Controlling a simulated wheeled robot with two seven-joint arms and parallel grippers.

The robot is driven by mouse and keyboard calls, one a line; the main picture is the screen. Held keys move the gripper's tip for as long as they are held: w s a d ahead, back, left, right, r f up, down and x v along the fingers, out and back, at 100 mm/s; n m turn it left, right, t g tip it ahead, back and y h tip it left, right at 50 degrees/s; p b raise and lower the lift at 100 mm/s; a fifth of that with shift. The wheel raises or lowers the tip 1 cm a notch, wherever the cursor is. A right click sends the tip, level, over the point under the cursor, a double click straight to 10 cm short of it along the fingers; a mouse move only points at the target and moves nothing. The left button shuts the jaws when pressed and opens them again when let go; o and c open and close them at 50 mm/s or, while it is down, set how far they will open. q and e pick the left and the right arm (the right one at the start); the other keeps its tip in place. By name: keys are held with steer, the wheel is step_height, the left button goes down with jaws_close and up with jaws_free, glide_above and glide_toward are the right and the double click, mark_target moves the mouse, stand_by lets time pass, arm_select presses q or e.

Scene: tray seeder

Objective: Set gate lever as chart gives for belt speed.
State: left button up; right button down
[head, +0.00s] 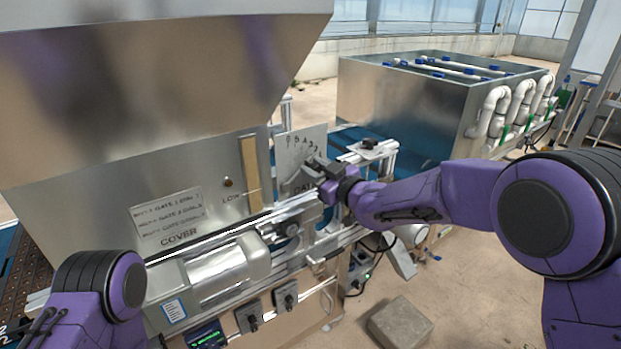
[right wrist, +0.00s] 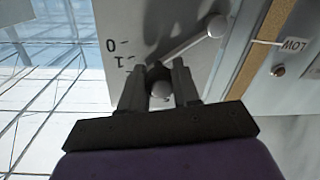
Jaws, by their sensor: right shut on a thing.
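The gate lever (right wrist: 192,43) is a pale metal bar on a grey scale plate (right wrist: 140,30), with a round pivot at its upper right and a ball knob (right wrist: 160,90) at its lower end. In the right wrist view, my right gripper (right wrist: 161,82) is shut on the knob, fingers on either side. The marks 0 and 1 show beside it, 1 the nearer. In the head view, my right gripper (head: 322,178) covers the lever at the plate (head: 293,146). The chart (head: 167,216) on the hopper front has three lines, too small to read surely. My left gripper is out of view.
A small green-lit display (head: 208,337) is low on the machine, its figures unreadable. Two dark knobs (head: 248,317) (head: 286,296) sit beside it. A rounded metal cover (head: 222,268) is above them. A large metal tank (head: 420,105) stands behind. A grey block (head: 400,322) lies on the floor.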

steer(key=shift+s+a+r+n+b, duration=0.15)
steer(key=shift+a+r+n+b, duration=0.25)
steer(key=shift+n, duration=0.4)
steer(key=shift+r, duration=0.1)
steer(key=c, duration=0.8)
jaws_free()
steer(key=shift+s+d, duration=0.15)
steer(key=shift+s, duration=0.05)
steer(key=b+v, duration=0.3)
steer(key=v, duration=0.7)
